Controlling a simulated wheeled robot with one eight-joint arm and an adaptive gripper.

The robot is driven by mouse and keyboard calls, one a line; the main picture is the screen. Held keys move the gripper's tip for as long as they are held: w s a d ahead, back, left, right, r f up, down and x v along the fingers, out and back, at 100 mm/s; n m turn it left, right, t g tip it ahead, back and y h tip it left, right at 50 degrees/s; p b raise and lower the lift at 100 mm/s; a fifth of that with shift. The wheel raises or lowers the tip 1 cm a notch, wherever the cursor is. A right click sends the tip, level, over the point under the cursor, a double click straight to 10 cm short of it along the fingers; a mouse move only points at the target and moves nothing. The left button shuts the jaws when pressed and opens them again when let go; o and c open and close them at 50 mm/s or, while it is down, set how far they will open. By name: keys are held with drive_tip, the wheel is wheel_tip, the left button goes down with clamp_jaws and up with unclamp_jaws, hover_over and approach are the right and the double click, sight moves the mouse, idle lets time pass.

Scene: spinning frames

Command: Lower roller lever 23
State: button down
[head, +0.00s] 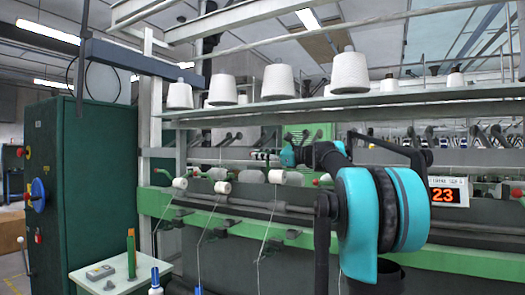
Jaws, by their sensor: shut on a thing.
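My gripper (262,155) is at the end of my teal and black arm, pointing left at the spinning frame, above the row of white rollers. It is small in the picture and shut on a roller lever, which its fingers mostly hide. The lever's exact angle cannot be made out. An orange number 23 shows on a display (446,196) to the right of my arm. White yarn rollers (222,187) sit along the rail below and left of my gripper, with threads running down from them. My arm hides part of the row.
White yarn cones (278,81) stand on the shelf above. A dark green cabinet (82,190) is at left. A small white table (80,279) at lower left bears a grey device (100,272) and a green bobbin (131,254). A green rail (290,234) crosses the machine's front.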

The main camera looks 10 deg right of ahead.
drive_tip(key=shift+s+a+f+n, duration=0.25)
drive_tip(key=shift+s+f, duration=0.1)
drive_tip(key=shift+f, duration=0.35)
drive_tip(key=shift+s+a+f+n, duration=0.15)
drive_tip(key=shift+s+a+f, duration=0.15)
drive_tip(key=shift+f, duration=0.4)
drive_tip(key=c, duration=1.6)
unclamp_jaws()
drive_tip(key=shift+o, duration=0.2)
drive_tip(key=shift+s+d, duration=0.1)
drive_tip(key=shift+d, duration=0.05)
drive_tip(key=v, duration=1.2)
